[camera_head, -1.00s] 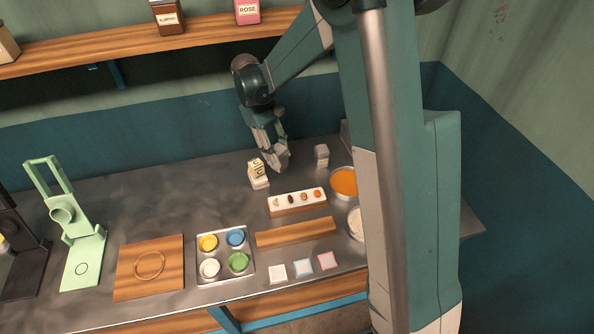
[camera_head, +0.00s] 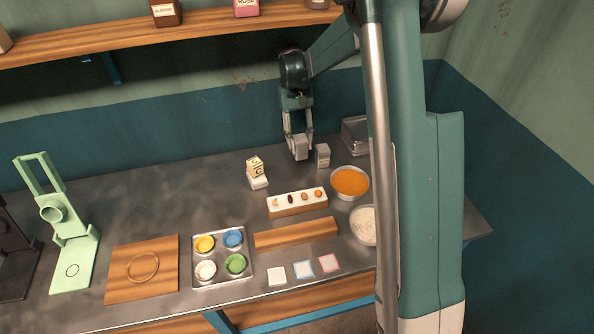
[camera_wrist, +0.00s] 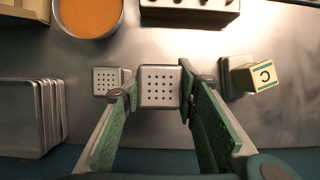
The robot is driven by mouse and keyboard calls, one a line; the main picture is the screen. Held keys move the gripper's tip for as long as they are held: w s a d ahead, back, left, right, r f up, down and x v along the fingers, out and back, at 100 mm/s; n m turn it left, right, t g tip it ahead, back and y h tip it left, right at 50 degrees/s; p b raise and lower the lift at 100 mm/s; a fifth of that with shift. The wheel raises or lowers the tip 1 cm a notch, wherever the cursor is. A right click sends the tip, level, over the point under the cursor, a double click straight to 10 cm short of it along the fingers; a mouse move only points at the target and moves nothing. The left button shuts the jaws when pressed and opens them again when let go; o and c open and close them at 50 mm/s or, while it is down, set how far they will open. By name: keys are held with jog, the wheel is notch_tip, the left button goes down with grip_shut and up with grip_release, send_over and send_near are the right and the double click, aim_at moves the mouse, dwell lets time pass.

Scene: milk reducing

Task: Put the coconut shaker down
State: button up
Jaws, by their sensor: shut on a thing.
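My gripper (camera_head: 299,142) is shut on a silver-grey shaker (camera_head: 301,151), which I take to be the coconut shaker; no label on it is readable. In the wrist view the same shaker (camera_wrist: 160,87) sits between the two fingers (camera_wrist: 158,93), its holed top facing the camera. It looks upright. A second, similar grey shaker (camera_head: 322,155) stands just to its right in the head view, and to its left in the wrist view (camera_wrist: 107,80). Whether the held shaker touches the counter cannot be told.
A cream carton marked C (camera_head: 255,166) on a white base stands left of the gripper. A bowl of orange contents (camera_head: 350,182), a white rack of small pieces (camera_head: 296,201) and stacked metal trays (camera_head: 355,135) are near. The counter's left back is clear.

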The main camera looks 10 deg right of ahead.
aim_at(298, 138)
jog(key=shift+s+a+r+n+h+p, duration=0.15)
jog(key=shift+n+h+p, duration=0.2)
jog(key=shift+n, duration=0.6)
jog(key=shift+w+a+r+n+h+p, duration=0.2)
jog(key=shift+n+h, duration=0.25)
jog(key=shift+n, duration=0.5)
jog(key=n, duration=0.2)
jog(key=n+t+h+p, duration=0.1)
jog(key=n, duration=0.2)
jog(key=shift+s+a+r+n+t+h+p, duration=0.1)
jog(key=shift+s+r+n+t+h+p, duration=0.1)
jog(key=shift+r+n+t+h+p, duration=0.15)
jog(key=n, duration=0.2)
jog(key=r+n+t+h+p, duration=0.1)
jog(key=n, duration=0.1)
jog(key=shift+r+n+t, duration=0.1)
jog(key=shift+n+t, duration=0.15)
jog(key=n, duration=0.2)
jog(key=r+n+t+p, duration=0.1)
jog(key=shift+w+a+n, duration=0.15)
jog(key=shift+n, duration=0.25)
jog(key=shift+f, duration=3.05)
jog(key=shift+f, duration=0.15)
jog(key=shift+f, duration=1.75)
